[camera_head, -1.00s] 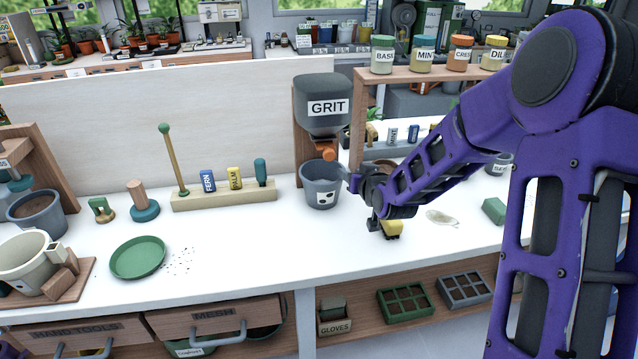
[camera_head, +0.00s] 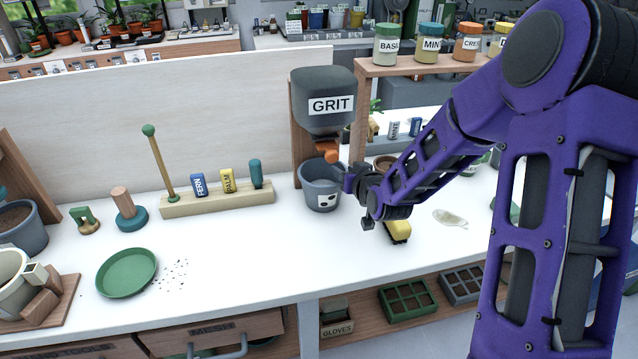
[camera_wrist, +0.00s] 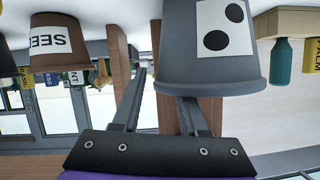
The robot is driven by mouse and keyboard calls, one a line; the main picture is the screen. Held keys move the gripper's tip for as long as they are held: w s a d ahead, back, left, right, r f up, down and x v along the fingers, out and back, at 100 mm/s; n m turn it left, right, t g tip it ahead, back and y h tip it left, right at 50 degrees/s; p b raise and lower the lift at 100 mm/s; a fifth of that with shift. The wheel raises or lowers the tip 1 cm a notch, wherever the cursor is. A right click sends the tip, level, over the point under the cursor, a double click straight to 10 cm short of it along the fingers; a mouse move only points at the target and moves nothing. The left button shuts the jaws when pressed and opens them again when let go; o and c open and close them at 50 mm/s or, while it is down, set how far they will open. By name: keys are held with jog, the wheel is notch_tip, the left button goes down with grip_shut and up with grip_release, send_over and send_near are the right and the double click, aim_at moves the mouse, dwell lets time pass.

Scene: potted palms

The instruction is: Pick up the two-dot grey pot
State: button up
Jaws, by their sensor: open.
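The two-dot grey pot (camera_head: 321,186) stands upright on the white bench under the grit dispenser. Its white label with two black dots faces me. In the wrist view, which is upside down, the pot (camera_wrist: 205,72) fills the upper middle. My gripper (camera_head: 345,181) is at the pot's right side, near its rim. In the wrist view my gripper (camera_wrist: 163,84) is open. One finger shows just left of the pot. The other finger's tip is hidden behind the pot's rim. I cannot tell whether either finger touches the pot.
The grit dispenser (camera_head: 323,98) hangs over the pot. A wooden holder (camera_head: 215,203) with labelled blocks stands to its left, and a yellow object (camera_head: 399,231) lies right of it. A green saucer (camera_head: 126,273) is farther left. The bench front between saucer and pot is mostly clear.

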jog(key=shift+c, duration=0.3)
jog(key=shift+s, duration=0.1)
grip_shut()
jog(key=shift+s+f, duration=0.1)
jog(key=shift+f, duration=0.05)
dwell(1.0)
